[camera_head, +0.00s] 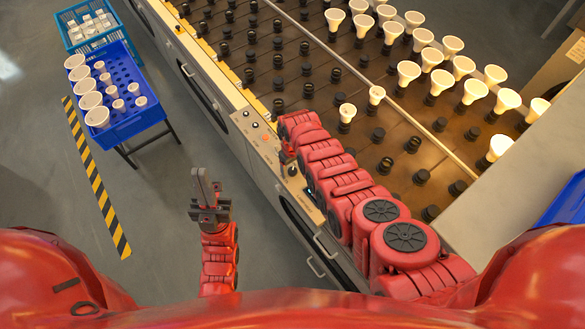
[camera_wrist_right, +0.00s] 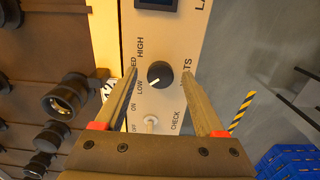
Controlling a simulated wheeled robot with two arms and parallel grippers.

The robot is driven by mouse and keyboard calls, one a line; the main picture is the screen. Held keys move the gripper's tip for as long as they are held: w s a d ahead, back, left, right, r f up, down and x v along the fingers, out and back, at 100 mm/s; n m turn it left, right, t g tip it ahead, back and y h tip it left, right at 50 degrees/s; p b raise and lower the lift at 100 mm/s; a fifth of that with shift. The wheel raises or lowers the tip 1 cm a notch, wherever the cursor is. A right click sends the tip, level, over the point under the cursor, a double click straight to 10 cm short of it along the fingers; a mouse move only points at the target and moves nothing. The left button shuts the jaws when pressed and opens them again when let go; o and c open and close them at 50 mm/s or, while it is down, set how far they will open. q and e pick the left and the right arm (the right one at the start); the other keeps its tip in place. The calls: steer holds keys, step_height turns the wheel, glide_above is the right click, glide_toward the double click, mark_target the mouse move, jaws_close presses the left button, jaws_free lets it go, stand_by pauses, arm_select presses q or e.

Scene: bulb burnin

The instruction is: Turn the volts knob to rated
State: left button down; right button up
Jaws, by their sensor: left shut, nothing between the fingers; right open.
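The volts knob (camera_wrist_right: 160,74) is a round black dial on a pale panel in the right wrist view. Its white pointer mark is directed toward the lower left, at the LOW label. HIGH is printed above that, and a label ending in "ED" between them is partly covered by a finger. My right gripper (camera_wrist_right: 161,102) is open, with one finger on each side of the knob and visible gaps between. In the head view my right arm (camera_head: 340,180) reaches over the bench edge. My left gripper (camera_head: 207,190) is shut and empty, over the floor left of the bench.
A toggle switch (camera_wrist_right: 150,121) marked ON and OFF sits just below the knob, and a dark display (camera_wrist_right: 157,4) above it. Bulb sockets and white bulbs (camera_head: 453,44) fill the bench top. A blue crate (camera_head: 128,75) of bulbs stands at the left.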

steer(key=shift+f, duration=0.15)
jaws_close()
stand_by(0.4)
steer(key=m+b, duration=0.2)
steer(key=m, duration=0.3)
steer(key=shift+f, duration=0.15)
steer(key=shift+s+m+b, duration=0.1)
steer(key=shift+m+b, duration=0.6)
steer(key=shift+m, duration=0.8)
